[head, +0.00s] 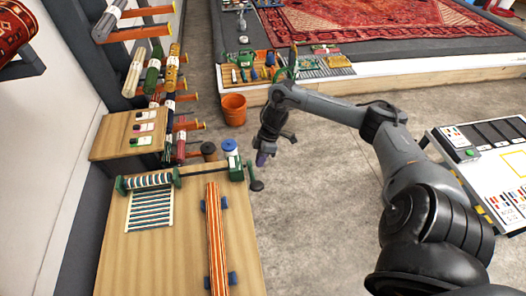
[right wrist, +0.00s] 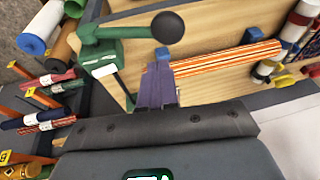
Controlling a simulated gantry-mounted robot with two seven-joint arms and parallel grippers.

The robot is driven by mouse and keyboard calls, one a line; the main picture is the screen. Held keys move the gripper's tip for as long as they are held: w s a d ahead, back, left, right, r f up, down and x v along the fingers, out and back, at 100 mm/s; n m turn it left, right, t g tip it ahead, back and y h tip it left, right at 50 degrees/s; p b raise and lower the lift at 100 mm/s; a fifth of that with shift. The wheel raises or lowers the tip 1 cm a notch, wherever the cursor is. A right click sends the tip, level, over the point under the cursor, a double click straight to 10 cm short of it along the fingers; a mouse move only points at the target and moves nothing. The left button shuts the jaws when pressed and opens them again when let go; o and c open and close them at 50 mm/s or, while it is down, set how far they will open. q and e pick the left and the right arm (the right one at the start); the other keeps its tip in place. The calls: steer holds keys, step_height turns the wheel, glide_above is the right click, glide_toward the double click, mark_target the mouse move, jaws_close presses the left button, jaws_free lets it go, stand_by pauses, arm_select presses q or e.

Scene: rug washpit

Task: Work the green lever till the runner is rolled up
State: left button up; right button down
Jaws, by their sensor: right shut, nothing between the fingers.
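The striped blue-and-white runner (head: 150,212) lies on the wooden table, its far end partly wound on a roller (head: 150,180) between green end supports. The green lever (head: 236,168) stands at the roller's right end, with a black ball knob (head: 257,185) past the table edge. In the right wrist view the green lever (right wrist: 112,33) and black knob (right wrist: 168,27) show beyond my fingertips. My right gripper (head: 262,160) is shut and empty, just beyond the knob and apart from it. Its purple fingers (right wrist: 157,85) show in the right wrist view. My left gripper is out of view.
An orange striped bar (head: 213,240) rests on blue holders (head: 231,278) on the table (head: 185,245). An orange bucket (head: 233,107) stands on the floor behind. A wall rack (head: 140,32) holds several rolls. A white panel table (head: 500,165) stands right. Concrete floor lies clear between.

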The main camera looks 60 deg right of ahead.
steer(key=p, duration=0.1)
glide_above(256, 183)
steer(key=d, duration=0.2)
steer(key=f, duration=0.6)
steer(key=shift+s+a+f, duration=0.1)
steer(key=shift+s+a, duration=0.05)
steer(key=shift+a, duration=0.1)
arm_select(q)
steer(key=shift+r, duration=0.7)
arm_select(e)
steer(key=shift+s+a+f, duration=0.15)
steer(key=shift+a+f, duration=0.05)
steer(key=shift+f, duration=0.5)
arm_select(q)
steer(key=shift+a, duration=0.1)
arm_select(e)
steer(key=shift+a+f, duration=0.1)
